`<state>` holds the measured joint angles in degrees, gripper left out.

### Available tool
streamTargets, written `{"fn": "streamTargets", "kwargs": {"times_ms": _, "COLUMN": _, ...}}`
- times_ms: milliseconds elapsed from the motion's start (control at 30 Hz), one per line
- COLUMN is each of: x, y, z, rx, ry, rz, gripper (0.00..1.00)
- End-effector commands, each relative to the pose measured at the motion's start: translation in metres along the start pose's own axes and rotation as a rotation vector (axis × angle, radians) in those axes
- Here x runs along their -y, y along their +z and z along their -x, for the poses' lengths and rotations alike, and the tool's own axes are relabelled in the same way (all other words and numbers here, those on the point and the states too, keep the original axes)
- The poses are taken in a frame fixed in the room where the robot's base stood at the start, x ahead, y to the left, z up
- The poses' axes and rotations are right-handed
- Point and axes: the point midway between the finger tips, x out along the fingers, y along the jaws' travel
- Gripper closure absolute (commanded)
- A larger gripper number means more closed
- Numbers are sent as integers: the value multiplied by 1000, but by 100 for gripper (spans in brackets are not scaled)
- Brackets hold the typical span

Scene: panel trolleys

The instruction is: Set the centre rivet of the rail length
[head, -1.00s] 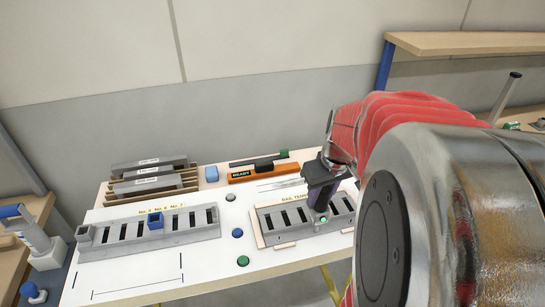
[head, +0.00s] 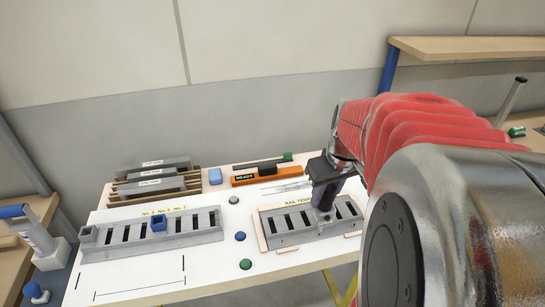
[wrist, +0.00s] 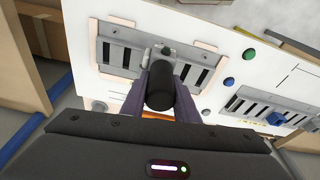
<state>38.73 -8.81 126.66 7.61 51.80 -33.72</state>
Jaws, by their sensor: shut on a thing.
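The grey slotted rail length (head: 280,238) lies on the white board of the trolley, held in a pale frame and labelled "RAIL". It also shows in the wrist view (wrist: 112,33). My gripper (head: 325,203) points down over the middle of the rail. In the wrist view, my gripper (wrist: 160,70) has its purple-grey fingers shut on a dark round tool (wrist: 160,92). A small grey-green thing (wrist: 165,50) shows just beyond the tool at the rail. I cannot tell whether the tool touches the rail. The rivet itself is not clearly visible.
A second slotted rail (head: 180,234) with a blue block (head: 158,224) lies at left.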

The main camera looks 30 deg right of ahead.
Motion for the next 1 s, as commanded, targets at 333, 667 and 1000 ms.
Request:
{"fn": "streamTargets", "kwargs": {"times_ms": 333, "x": 0, "y": -5, "z": 18, "rx": -3, "ry": 2, "rz": 1, "gripper": 100}}
{"fn": "streamTargets", "kwargs": {"times_ms": 667, "x": 0, "y": -5, "z": 19, "rx": -3, "ry": 1, "rz": 0, "gripper": 100}}
{"fn": "streamTargets", "kwargs": {"times_ms": 1000, "x": -1, "y": -7, "z": 27, "rx": -5, "ry": 2, "rz": 1, "gripper": 100}}
